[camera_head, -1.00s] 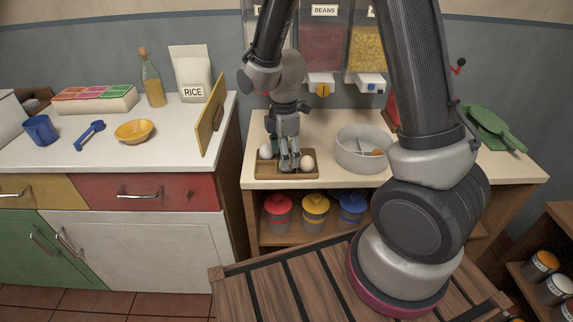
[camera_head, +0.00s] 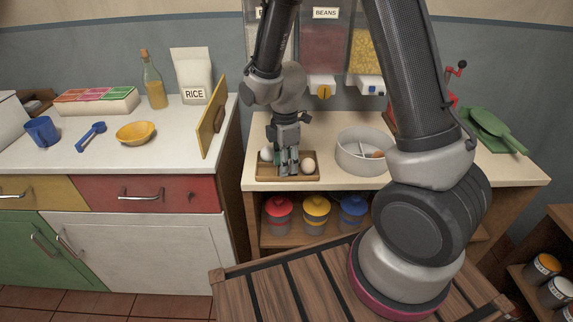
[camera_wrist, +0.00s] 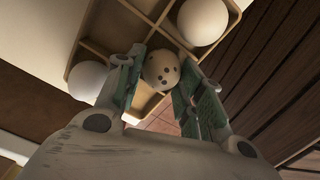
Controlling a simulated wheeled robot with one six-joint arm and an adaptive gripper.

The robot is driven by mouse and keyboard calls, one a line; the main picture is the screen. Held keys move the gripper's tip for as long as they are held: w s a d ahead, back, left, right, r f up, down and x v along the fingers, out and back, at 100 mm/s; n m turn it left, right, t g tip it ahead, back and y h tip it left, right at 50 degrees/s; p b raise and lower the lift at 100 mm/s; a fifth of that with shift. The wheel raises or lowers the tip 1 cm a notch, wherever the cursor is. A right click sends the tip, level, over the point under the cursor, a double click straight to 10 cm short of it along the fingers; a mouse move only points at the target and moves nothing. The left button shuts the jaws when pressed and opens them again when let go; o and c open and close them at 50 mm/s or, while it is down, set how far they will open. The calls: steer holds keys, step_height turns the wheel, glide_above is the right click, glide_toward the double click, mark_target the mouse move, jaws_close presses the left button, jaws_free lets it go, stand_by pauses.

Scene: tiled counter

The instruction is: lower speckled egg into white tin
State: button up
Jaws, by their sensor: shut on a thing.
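The speckled egg (camera_wrist: 161,70), pale with dark spots, is between my fingertips in the wrist view. My gripper (camera_wrist: 158,82) is shut on it, one finger on each side. In the head view my gripper (camera_head: 288,166) is low at the brown egg tray (camera_head: 263,175), and its fingers hide the speckled egg there. I cannot tell whether the egg still touches the tray. The round white tin (camera_head: 352,163) stands apart on the counter, right of the tray. It has inner dividers, and a brown thing (camera_head: 378,154) shows inside its right part.
White eggs sit in the tray on both sides of my gripper, one left (camera_head: 267,154) and one right (camera_head: 308,165). Lidded jars (camera_head: 316,208) stand on the shelf below. Dispensers (camera_head: 322,88) hang behind. The counter between tray and tin is clear.

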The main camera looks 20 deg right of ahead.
step_height(320, 180, up, 9)
steer(key=shift+f, duration=0.1)
steer(key=w+d+r, duration=0.1)
steer(key=d+r, duration=0.2)
steer(key=d, duration=0.3)
steer(key=w+d+r, duration=0.1)
steer(key=d+r, duration=0.2)
steer(key=d, duration=0.4)
steer(key=w+d+f, duration=0.1)
steer(key=d+f, duration=0.2)
steer(key=d, duration=0.6)
steer(key=shift+w+d+f, duration=0.35)
steer(key=shift+d, duration=0.05)
steer(key=shift+f, duration=3.1)
steer(key=shift+f, duration=0.1)
